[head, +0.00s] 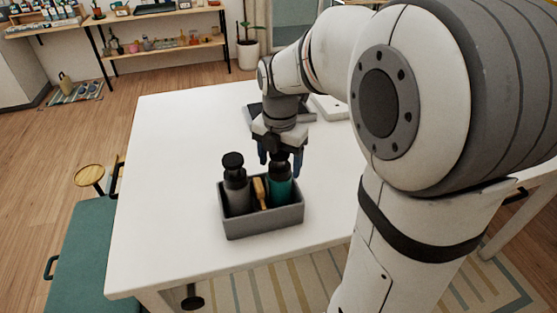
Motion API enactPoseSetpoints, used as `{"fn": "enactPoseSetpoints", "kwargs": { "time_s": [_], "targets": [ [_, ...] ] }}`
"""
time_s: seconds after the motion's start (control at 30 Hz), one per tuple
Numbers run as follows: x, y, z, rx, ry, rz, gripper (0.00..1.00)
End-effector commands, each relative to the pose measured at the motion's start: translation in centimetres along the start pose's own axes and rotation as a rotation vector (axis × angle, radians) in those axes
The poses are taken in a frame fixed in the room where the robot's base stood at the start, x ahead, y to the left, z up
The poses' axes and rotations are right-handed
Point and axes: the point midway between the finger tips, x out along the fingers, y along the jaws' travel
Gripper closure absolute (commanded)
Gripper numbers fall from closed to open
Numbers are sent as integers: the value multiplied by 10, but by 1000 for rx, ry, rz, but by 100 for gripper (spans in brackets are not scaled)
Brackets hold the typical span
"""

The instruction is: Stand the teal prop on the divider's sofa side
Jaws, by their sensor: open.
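A teal bottle (281,188) with a dark cap, the only teal prop I see on the table, stands upright in the right part of a grey caddy (265,225). Its lower part is hidden by the caddy's front wall. My gripper (280,160) points down over this bottle, with its blue fingers apart on either side of the dark cap. I cannot tell whether the fingers touch it. A dark grey bottle (236,188) stands in the caddy's left part, with a wooden-coloured item (260,191) between the two. I cannot make out a divider or a sofa for certain.
The caddy is on a white table (170,170), clear on its left. A dark tray-like item (254,113) and a pale flat object (330,107) lie behind my gripper. A teal bench (80,255) and a small round wooden stool (89,175) are at left.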

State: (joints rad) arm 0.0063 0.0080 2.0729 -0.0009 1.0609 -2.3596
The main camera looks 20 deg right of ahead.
Motion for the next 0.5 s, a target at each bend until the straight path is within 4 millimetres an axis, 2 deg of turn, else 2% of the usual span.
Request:
{"fn": "enactPoseSetpoints", "kwargs": {
  "time_s": [0.23, 0.5],
  "targets": [
    [-13, 1, 0, -1, -1, 1, 31],
    [-70, 1, 0, -1, -4, 4, 31]
  ]
}}
